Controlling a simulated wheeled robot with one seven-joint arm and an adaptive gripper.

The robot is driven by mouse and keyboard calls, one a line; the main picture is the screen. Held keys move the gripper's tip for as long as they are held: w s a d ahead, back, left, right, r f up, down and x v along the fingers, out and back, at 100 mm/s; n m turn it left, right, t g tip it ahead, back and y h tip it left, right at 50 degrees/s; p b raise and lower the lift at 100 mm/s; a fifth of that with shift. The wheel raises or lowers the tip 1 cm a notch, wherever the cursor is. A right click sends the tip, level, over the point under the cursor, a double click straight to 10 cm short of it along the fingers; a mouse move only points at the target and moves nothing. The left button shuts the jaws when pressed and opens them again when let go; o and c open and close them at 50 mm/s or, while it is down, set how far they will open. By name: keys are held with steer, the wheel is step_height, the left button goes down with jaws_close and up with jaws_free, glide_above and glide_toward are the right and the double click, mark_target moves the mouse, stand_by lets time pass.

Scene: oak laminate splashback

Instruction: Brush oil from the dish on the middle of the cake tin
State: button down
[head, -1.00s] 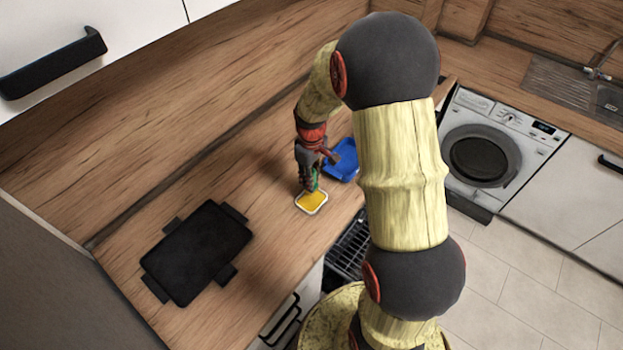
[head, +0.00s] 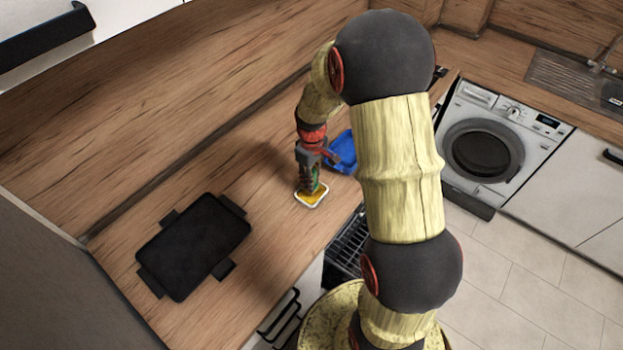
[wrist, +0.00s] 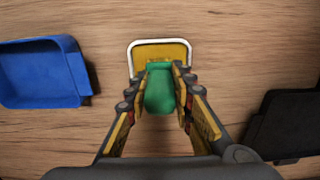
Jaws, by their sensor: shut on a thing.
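The cake tin (head: 195,247) is a dark, flat rectangular tin with tabs on its sides, lying on the counter at the left in the head view. Its edge shows at the right of the wrist view (wrist: 287,128). The oil dish (head: 313,202) is small and white-rimmed with yellow oil. In the wrist view the dish (wrist: 160,42) lies just beyond the fingertips. My gripper (wrist: 163,78) is shut on a green brush (wrist: 160,92), over the dish. The brush's lower end is hidden, so I cannot tell whether it touches the oil.
A blue tray (head: 343,150) lies behind and right of the dish; it also shows in the wrist view (wrist: 40,75). The wooden counter (head: 265,225) between dish and tin is clear. The splashback (head: 180,95) rises behind.

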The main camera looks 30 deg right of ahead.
steer(key=shift+f, duration=0.6)
stand_by(1.5)
steer(key=shift+r, duration=0.15)
steer(key=shift+r+p, duration=2.15)
steer(key=shift+r, duration=1.25)
